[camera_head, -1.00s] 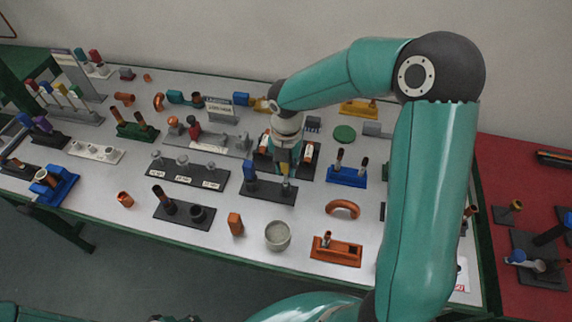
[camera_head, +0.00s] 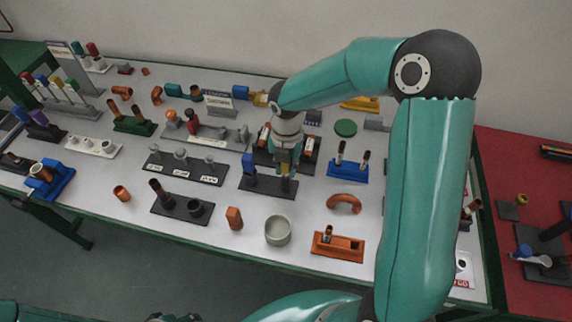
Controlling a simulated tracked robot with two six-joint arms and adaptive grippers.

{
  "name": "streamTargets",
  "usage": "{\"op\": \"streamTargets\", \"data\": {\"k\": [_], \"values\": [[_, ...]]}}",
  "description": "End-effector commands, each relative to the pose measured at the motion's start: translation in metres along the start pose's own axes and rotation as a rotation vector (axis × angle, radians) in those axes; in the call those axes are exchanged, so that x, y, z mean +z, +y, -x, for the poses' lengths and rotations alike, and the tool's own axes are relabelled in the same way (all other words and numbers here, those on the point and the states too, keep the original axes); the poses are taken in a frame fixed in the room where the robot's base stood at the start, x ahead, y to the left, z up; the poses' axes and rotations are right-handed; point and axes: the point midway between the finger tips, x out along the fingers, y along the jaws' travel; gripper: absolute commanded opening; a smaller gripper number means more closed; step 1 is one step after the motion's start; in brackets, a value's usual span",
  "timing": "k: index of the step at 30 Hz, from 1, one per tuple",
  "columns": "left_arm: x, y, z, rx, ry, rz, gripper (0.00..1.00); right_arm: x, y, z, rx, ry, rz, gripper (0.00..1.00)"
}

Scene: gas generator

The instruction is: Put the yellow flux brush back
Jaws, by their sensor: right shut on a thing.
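My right gripper (camera_head: 287,168) points down over the right end of a dark holder (camera_head: 262,187) near the middle of the table. It is shut on a small yellow thing, which I take for the flux brush (camera_head: 283,169); the fingers hide most of it. The thing is upright at the holder's right end; I cannot tell whether it sits in it. A blue-topped piece (camera_head: 248,166) stands at the holder's left end. Only a dark piece of what may be my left gripper (camera_head: 175,318) shows at the bottom edge; its jaws cannot be made out.
A blue block with two brushes (camera_head: 347,172) stands right of the gripper. A dark plate with labelled posts (camera_head: 187,169) is on the left. A grey cup (camera_head: 278,231) and an orange block (camera_head: 234,218) stand in front. The rack at far left (camera_head: 68,110) holds coloured-top pieces.

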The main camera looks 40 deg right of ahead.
Motion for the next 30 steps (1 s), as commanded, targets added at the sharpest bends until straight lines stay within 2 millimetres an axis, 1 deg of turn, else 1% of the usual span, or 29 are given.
{"op": "streamTargets", "data": {"k": [10,11,15,16,25,28,30], "values": [[0.000,-0.003,-0.008,0.000,0.000,0.000,0.40,0.000,0.000,-0.011,0.000,0.000,0.000,0.00],[0.000,-0.003,-0.007,0.000,0.000,0.000,0.40,0.000,0.000,-0.011,0.000,0.000,0.000,0.26],[0.000,-0.002,-0.007,0.000,0.000,0.000,0.40,0.000,0.000,-0.010,0.000,0.000,0.000,0.50],[0.000,-0.002,-0.007,0.000,0.000,0.000,0.40,0.000,0.000,-0.010,0.000,0.000,0.000,0.52],[0.000,-0.002,-0.006,0.000,0.000,0.000,0.40,0.000,0.000,-0.009,0.000,0.000,0.000,0.52],[0.000,-0.002,-0.006,0.000,0.000,0.000,0.40,0.000,0.000,-0.004,0.000,-0.001,-0.001,0.52],[0.000,-0.002,-0.006,0.000,0.000,0.000,0.40,0.001,0.001,0.003,0.002,-0.002,-0.002,0.52]]}}
